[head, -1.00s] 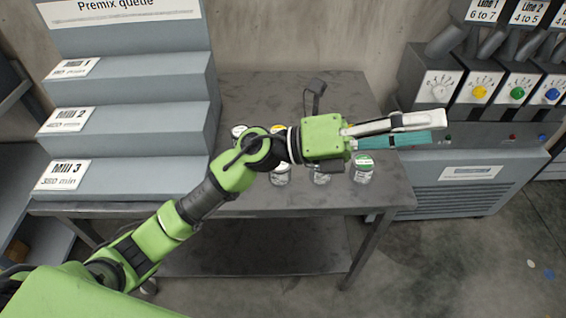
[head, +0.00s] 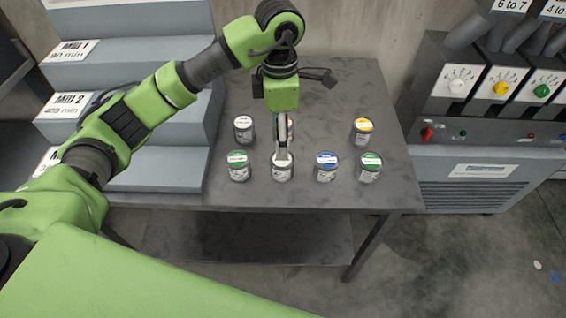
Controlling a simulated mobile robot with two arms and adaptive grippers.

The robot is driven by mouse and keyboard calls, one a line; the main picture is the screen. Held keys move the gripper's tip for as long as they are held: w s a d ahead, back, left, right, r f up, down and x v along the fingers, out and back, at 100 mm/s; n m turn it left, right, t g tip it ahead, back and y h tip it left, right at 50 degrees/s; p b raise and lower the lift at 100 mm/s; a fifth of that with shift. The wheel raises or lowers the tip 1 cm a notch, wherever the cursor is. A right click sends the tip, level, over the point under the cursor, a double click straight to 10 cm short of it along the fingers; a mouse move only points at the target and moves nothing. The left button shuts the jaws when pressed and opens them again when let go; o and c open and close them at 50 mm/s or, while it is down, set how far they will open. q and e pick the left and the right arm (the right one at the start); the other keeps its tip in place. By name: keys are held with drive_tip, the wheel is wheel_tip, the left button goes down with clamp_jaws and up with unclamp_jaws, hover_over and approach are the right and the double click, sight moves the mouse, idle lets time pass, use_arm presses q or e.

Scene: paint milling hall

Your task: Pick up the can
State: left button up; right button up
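Several small cans stand upright on the dark table (head: 345,85). The front row has a green-lidded can (head: 238,170), a white-lidded can (head: 283,172), a blue-lidded can (head: 326,171) and another green-lidded can (head: 370,170). Behind them are a white-lidded can (head: 243,130), a yellow-lidded can (head: 362,132) and a can (head: 290,128) mostly hidden by my gripper. My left gripper (head: 281,157) points down over the front white-lidded can, its tip overlapping that lid. The fingers show edge-on, so their opening and any contact are unclear. My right gripper is out of view.
A grey machine (head: 480,150) with coloured dials is at the right. The table's back right is clear. A lower shelf (head: 250,238) lies under the table.

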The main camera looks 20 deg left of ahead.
sight(281, 164)
use_arm(q)
wheel_tip(281, 164, down, 6)
drive_tip(key=shift+f+p, duration=0.15)
drive_tip(key=shift+p, duration=0.45)
drive_tip(key=f+p, duration=0.1)
drive_tip(key=f, duration=0.1)
drive_tip(key=f+p, duration=0.1)
drive_tip(key=f, duration=0.1)
drive_tip(key=shift+s+d, duration=0.1)
drive_tip(key=shift+s, duration=0.1)
drive_tip(key=shift+f, duration=0.65)
drive_tip(key=shift+w, duration=0.1)
drive_tip(key=c, duration=1.3)
